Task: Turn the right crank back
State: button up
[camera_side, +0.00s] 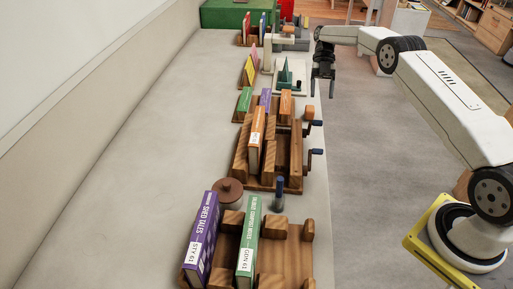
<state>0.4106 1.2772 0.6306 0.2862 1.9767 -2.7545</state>
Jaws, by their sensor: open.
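A wooden stand (238,168) with slots sits mid-table and holds several books. Two cranks with dark blue handles stick out of its right side: a farther crank (316,123) and a nearer crank (316,152). The picture does not show which one is called the right crank. My gripper (323,92) is open and empty, fingers pointing down. It hangs past the table's right edge, above and beyond the farther crank and apart from both cranks. An orange book (256,138) leans in the stand, with a purple book (265,98) and a green book (244,101) behind it.
A wooden rack (300,262) with purple and green books stands in front. A round brown lid (228,186) and a dark blue upright peg (279,186) lie between rack and stand. More racks and a green box (222,15) are at the back. The table's left side is clear.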

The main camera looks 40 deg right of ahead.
jog(key=shift+a, duration=0.1)
jog(key=c, duration=0.7)
jog(key=shift+a+t+h, duration=0.1)
jog(key=shift+t+h, duration=0.2)
grip_shut()
jog(key=a+t+h, duration=0.1)
jog(key=s+a+t+h, duration=0.1)
jog(key=a, duration=0.1)
jog(key=shift+s+m+h, duration=0.2)
jog(key=shift+m+h, duration=0.1)
jog(key=shift+h, duration=0.1)
jog(key=shift+s+a+r+t+h, duration=0.1)
jog(key=shift+s+a+t+h, duration=0.4)
jog(key=shift+s, duration=0.3)
jog(key=shift+s+a+r+t+h, duration=0.1)
jog(key=shift+s+a+t+h, duration=0.25)
jog(key=shift+s+t, duration=0.4)
jog(key=shift+s+a+t+h, duration=0.45)
jog(key=shift+s, duration=0.4)
